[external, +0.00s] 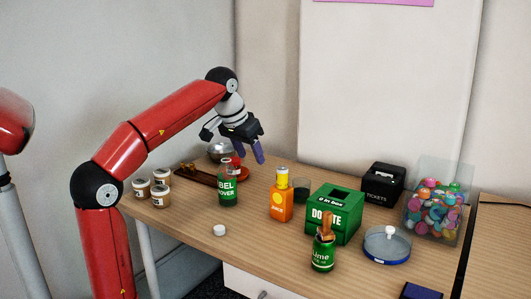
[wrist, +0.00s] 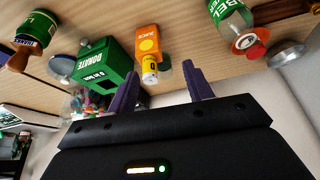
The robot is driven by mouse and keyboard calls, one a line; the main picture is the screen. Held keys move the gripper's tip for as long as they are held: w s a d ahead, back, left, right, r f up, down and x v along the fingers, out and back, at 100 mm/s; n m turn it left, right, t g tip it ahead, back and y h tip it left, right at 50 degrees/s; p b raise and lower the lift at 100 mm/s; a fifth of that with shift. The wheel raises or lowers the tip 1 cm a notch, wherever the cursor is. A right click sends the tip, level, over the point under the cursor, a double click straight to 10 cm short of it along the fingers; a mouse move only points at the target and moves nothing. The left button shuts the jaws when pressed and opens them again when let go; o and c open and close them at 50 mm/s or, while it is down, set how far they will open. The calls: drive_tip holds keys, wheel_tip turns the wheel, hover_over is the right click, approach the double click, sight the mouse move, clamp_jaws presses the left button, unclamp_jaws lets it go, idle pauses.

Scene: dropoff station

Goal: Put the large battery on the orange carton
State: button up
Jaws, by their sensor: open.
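The orange carton (external: 281,205) stands upright on the table, left of the green donation box; it also shows in the wrist view (wrist: 148,42). A yellow cylinder with a pale end, which looks like the large battery (external: 282,180), stands upright on top of the carton. The battery also shows in the wrist view (wrist: 149,70), at the carton's top end. My gripper (external: 256,151) is above the table, up and left of the battery, with purple fingers. In the wrist view my gripper (wrist: 163,86) is open, the fingers apart with nothing between them.
The green donation box (external: 335,213) is right of the carton, with a green tin (external: 323,254) in front. A green label-remover bottle (external: 228,187) is to the left. A dark cup (external: 302,189) is behind the carton. The table's front left is mostly clear, with a small white lid (external: 219,230).

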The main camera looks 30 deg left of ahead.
drive_tip(key=s+a+f, duration=0.3)
drive_tip(key=s+f, duration=0.6)
drive_tip(key=f, duration=0.2)
drive_tip(key=s+a+f+n, duration=0.1)
drive_tip(key=s+a+f, duration=0.2)
drive_tip(key=s+f, duration=0.6)
wheel_tip(320, 180, down, 3)
drive_tip(key=shift+s+a+f+n+t+y, duration=0.15)
drive_tip(key=shift+s+a+n+t+y, duration=0.15)
drive_tip(key=shift+s+a+t+y, duration=0.1)
